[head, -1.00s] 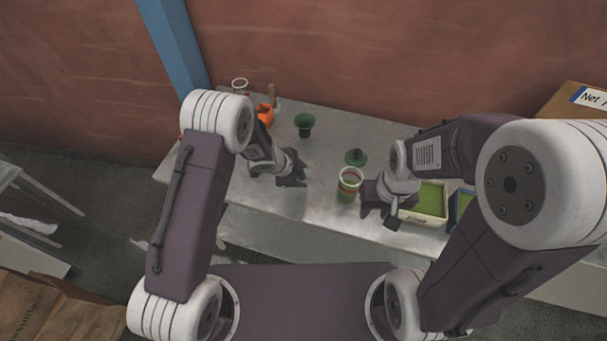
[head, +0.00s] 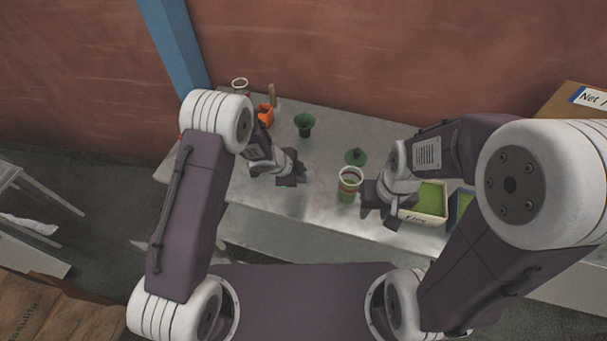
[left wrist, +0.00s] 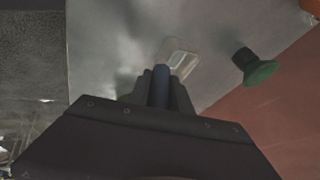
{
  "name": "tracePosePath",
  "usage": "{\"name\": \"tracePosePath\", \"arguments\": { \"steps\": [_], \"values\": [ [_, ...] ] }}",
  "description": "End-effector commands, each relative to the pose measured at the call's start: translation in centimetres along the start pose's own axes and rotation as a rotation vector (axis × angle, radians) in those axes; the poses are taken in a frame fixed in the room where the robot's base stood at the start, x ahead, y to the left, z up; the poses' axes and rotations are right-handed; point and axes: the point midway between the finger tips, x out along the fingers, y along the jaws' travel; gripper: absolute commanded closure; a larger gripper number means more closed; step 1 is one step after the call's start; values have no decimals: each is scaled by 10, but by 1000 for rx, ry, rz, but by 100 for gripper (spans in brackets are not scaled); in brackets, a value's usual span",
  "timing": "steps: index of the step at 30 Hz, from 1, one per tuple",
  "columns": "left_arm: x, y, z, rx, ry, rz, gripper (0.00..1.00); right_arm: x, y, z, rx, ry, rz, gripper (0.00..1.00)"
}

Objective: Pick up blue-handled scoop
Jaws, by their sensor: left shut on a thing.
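The scoop's blue handle (left wrist: 160,86) stands between the two fingers of my left gripper (left wrist: 161,74) in the left wrist view. The gripper is shut on the handle. The scoop's pale, see-through head (left wrist: 180,60) shows just beyond the fingertips, over the grey table. In the head view my left gripper (head: 299,178) is low over the table's middle, and the scoop cannot be made out there.
A green funnel (head: 304,122) stands behind my left gripper. A green lid-like piece (head: 356,157) lies behind the jar. An orange item (head: 265,113) and a white-rimmed container (head: 240,84) are at the back left.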

Motion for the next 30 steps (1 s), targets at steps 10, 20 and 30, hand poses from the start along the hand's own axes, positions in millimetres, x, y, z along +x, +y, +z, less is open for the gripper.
{"name": "tracePosePath", "arguments": {
  "steps": [10, 20, 30],
  "values": [
    [0, 0, 0, 0, 1, -1, 100, 0, 0, 0, 0, 0, 0, 64],
    [0, -1, 0, 0, 1, -2, 100, 0, 0, 0, 0, 0, 0, 64],
    [-14, -7, -6, 2, 2, -3, 100, -8, 0, -1, 0, 0, 0, 64]
  ]
}}
